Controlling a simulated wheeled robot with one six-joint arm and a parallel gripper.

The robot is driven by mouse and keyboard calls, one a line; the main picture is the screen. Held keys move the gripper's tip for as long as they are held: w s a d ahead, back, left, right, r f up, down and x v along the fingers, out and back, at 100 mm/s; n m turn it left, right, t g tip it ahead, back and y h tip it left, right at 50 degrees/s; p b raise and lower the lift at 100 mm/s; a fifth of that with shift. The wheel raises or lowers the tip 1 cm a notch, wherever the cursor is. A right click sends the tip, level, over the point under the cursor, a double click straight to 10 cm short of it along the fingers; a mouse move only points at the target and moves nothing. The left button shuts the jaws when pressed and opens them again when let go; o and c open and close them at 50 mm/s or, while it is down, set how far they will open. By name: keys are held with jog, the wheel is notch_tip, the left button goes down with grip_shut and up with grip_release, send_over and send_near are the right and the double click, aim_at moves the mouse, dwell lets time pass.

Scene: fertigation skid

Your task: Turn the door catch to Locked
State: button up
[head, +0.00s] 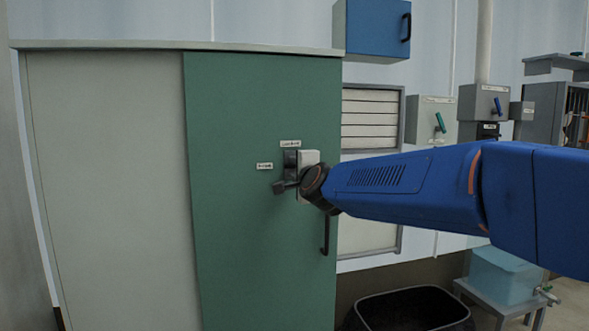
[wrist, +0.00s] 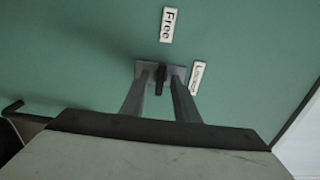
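The green cabinet door (head: 230,230) carries a small dark catch (wrist: 160,80) on a grey plate (wrist: 147,67). In the wrist view the catch's lever stands upright, lined up with the Free label (wrist: 167,24). The Locked label (wrist: 199,78) is to its right. In the head view the Free label (head: 264,166) is left of my gripper (head: 284,172) and the Locked label (head: 290,143) is above it. My gripper (wrist: 162,86) is open, one finger on each side of the lever, with narrow gaps showing. In the head view the gripper hides most of the catch.
A dark door handle (head: 325,235) is below my gripper; it also shows at the left of the wrist view (wrist: 13,107). A black bin (head: 413,309) stands on the floor at the right. A blue wall box (head: 376,27) hangs above right.

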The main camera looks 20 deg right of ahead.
jog(key=shift+w, duration=0.35)
jog(key=shift+c, duration=0.3)
grip_shut()
jog(key=shift+n, duration=0.3)
jog(key=n, duration=1.1)
jog(key=shift+n, duration=0.3)
jog(key=n, duration=0.5)
jog(key=shift+n, duration=0.3)
